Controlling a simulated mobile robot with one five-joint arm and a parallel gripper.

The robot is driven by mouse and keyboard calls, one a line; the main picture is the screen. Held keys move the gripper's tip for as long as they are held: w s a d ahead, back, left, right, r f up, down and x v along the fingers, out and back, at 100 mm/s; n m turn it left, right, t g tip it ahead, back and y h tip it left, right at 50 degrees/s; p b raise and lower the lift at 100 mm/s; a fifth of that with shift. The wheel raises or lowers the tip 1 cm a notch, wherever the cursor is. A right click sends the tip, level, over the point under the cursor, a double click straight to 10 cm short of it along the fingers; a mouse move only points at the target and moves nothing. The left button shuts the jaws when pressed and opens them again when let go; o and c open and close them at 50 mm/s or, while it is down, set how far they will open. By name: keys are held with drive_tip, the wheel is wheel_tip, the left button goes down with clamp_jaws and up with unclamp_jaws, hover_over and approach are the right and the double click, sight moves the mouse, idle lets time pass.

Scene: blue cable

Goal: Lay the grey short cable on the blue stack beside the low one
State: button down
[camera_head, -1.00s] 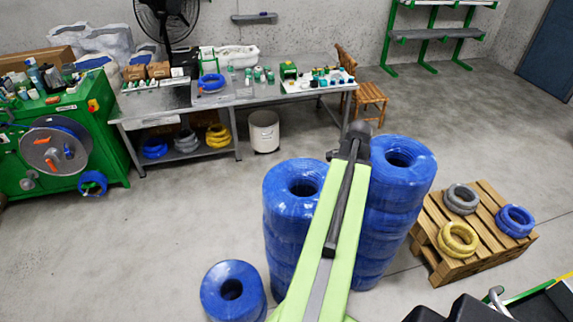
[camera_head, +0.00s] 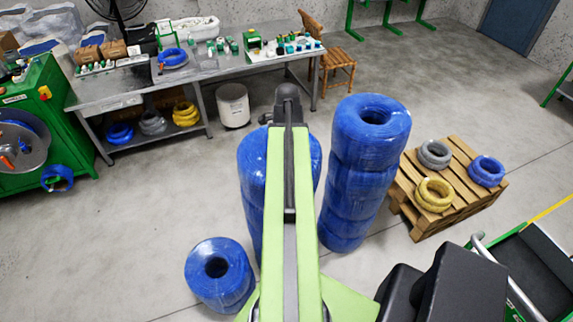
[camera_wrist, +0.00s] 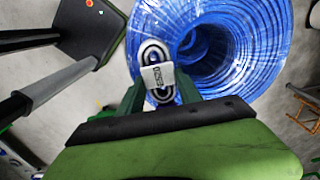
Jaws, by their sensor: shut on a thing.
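My gripper (camera_wrist: 158,92) is shut on a small grey cable bundle (camera_wrist: 150,52) with a white label, seen in the wrist view. The bundle is beside the hole of a blue coil stack (camera_wrist: 235,60), over its rim; I cannot tell whether it touches. In the head view my arm covers much of this middle blue stack (camera_head: 250,185), and the held cable is hidden. The low blue stack (camera_head: 220,275) stands in front of it to the left. A taller blue stack (camera_head: 365,165) stands to the right.
A wooden pallet (camera_head: 462,205) at the right bears a grey coil (camera_head: 434,154), a yellow coil (camera_head: 435,195) and a blue coil (camera_head: 486,171). A workbench (camera_head: 110,88), a white bin (camera_head: 233,105) and a chair (camera_head: 337,65) stand behind. Open floor lies around the stacks.

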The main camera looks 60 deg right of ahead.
wheel_tip(320, 180, down, 4)
drive_tip(key=b, duration=0.4)
drive_tip(key=shift+w+f, duration=0.1)
drive_tip(key=shift+f, duration=0.1)
drive_tip(key=shift+r, duration=0.2)
drive_tip(key=shift+f, duration=0.15)
drive_tip(key=c, duration=0.8)
unclamp_jaws()
wheel_tip(320, 180, up, 12)
drive_tip(key=p, duration=1.2)
drive_tip(key=shift+r, duration=0.25)
drive_tip(key=shift+f, duration=0.1)
drive_tip(key=shift+a, duration=0.1)
